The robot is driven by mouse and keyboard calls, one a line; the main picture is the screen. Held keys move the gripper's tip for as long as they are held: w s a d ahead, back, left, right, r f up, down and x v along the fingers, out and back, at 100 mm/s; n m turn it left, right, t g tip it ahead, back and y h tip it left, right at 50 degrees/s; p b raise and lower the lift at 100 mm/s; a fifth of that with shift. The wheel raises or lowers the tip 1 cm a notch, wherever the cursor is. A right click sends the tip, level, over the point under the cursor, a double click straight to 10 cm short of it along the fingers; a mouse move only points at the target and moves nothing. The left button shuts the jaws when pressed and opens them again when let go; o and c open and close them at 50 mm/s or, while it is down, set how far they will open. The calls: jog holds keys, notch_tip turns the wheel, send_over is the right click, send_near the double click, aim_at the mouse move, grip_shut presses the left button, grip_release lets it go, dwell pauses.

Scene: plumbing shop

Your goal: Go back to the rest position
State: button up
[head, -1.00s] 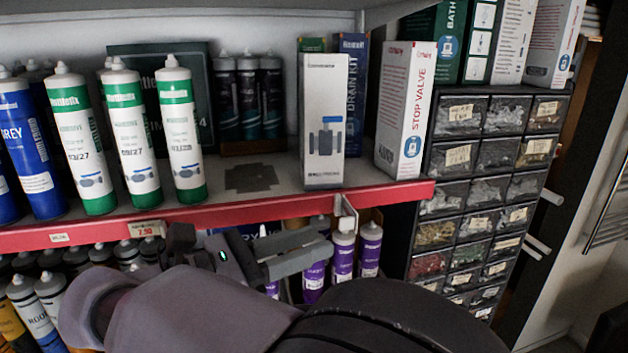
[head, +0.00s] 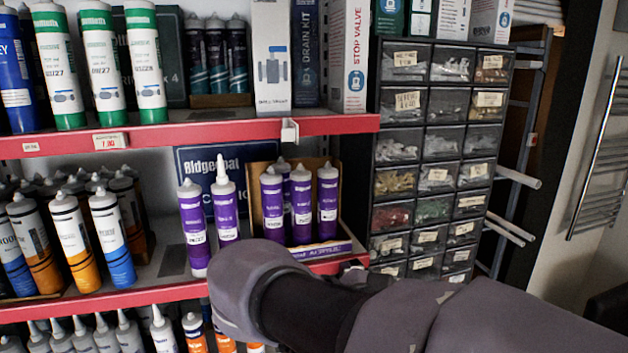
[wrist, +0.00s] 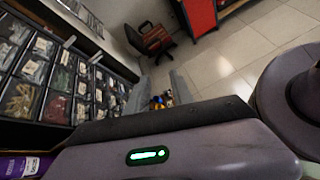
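My gripper (wrist: 160,92) shows in the wrist view with its two grey fingers apart. I see nothing held between them; small coloured items show in the gap, and they look to be beyond the fingers. In the head view my arm crosses the lower right, in front of the lower shelf's right end. The gripper is mostly hidden there behind the arm.
Red-edged shelves (head: 190,133) hold sealant tubes and boxes. Purple tubes (head: 196,225) stand close behind my arm. A drawer cabinet (head: 436,150) is to the right, with white bars (head: 518,178) beside it. The wrist view shows a chair (wrist: 150,38) and open tiled floor (wrist: 235,65).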

jog(key=s+d+f+m+g+y+b, duration=0.1)
jog(key=s+f+m+y+b, duration=0.35)
jog(key=f+b, duration=0.65)
jog(key=s+f+m+g+y+b, duration=0.1)
jog(key=s+f+m+y+b, duration=0.3)
jog(key=f, duration=1.3)
jog(key=a+f+m+t+y+b, duration=0.4)
jog(key=a+f+m+b, duration=0.1)
jog(key=f+m+b, duration=0.7)
jog(key=shift+s+f+m+t+y+b, duration=0.35)
jog(key=shift+m+t+b, duration=0.1)
jog(key=shift+b, duration=0.35)
jog(key=shift+a, duration=0.1)
